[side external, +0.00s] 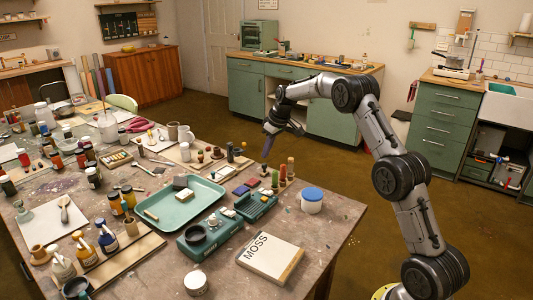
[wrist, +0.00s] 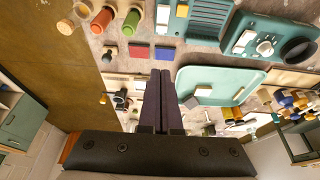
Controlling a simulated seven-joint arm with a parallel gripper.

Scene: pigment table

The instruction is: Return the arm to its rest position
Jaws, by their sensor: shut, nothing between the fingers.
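My gripper (side external: 268,147) hangs in the air above the far right part of the pigment table, with its dark fingers pointing down. In the wrist view the two fingers of my gripper (wrist: 160,75) lie side by side, shut and empty. My arm arches up from the lower right of the side view and reaches left over the table edge. The fingers look clear of the small items below, though the exact height is hard to tell.
Jars crowd the table's left side. Floor (side external: 345,160) is open between table and green cabinets (side external: 247,87).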

